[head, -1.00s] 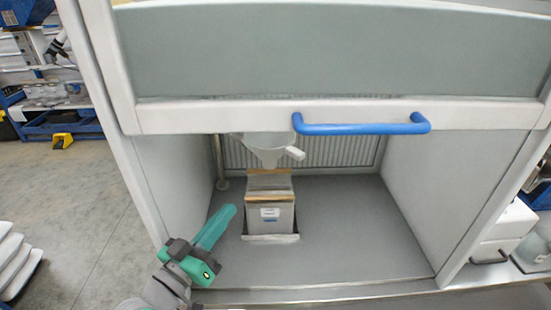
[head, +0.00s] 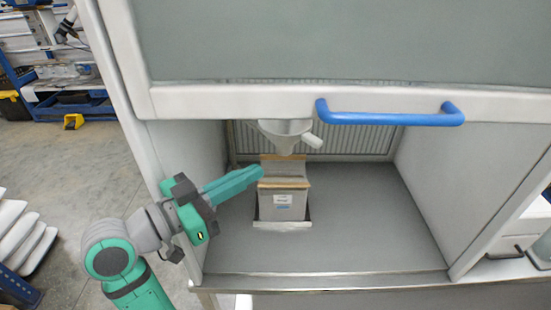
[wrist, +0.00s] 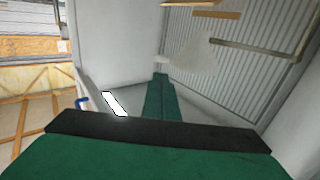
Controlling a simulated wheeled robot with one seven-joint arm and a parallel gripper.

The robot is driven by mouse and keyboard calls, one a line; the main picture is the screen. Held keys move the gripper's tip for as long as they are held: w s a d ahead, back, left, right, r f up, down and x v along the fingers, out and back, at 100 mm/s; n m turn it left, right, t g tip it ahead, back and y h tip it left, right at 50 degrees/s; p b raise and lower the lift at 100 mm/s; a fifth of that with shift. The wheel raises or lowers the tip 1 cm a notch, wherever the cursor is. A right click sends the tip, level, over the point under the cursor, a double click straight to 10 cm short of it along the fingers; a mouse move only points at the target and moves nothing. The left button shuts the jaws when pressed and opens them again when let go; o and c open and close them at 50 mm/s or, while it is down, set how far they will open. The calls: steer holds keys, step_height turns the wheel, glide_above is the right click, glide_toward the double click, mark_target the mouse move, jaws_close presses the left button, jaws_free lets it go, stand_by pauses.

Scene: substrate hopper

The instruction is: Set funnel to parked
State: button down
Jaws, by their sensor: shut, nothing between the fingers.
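The grey-white funnel (head: 284,134) hangs inside the cabinet under the sash, above an open cardboard-edged box (head: 284,202). A pale handle (head: 311,140) sticks out from the funnel's right side. Whether the funnel counts as parked cannot be told. My gripper (head: 258,171) has green fingers, shut and empty, pointing right at the left of the box's upper edge, below and left of the funnel. In the wrist view the closed fingers (wrist: 160,98) point towards the pale, blurred funnel (wrist: 195,58).
The raised sash has a blue bar handle (head: 390,118) on its lower edge, above the opening. The cabinet's left wall (head: 185,150) stands close to my arm. The grey cabinet floor (head: 385,220) right of the box is clear.

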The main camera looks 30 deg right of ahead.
mark_target(309, 144)
steer(key=d, duration=0.4)
steer(key=w+d, duration=0.1)
steer(key=d, duration=0.4)
steer(key=w+d, duration=0.1)
steer(key=d, duration=0.3)
steer(key=shift+d, duration=0.15)
steer(key=shift+d, duration=0.1)
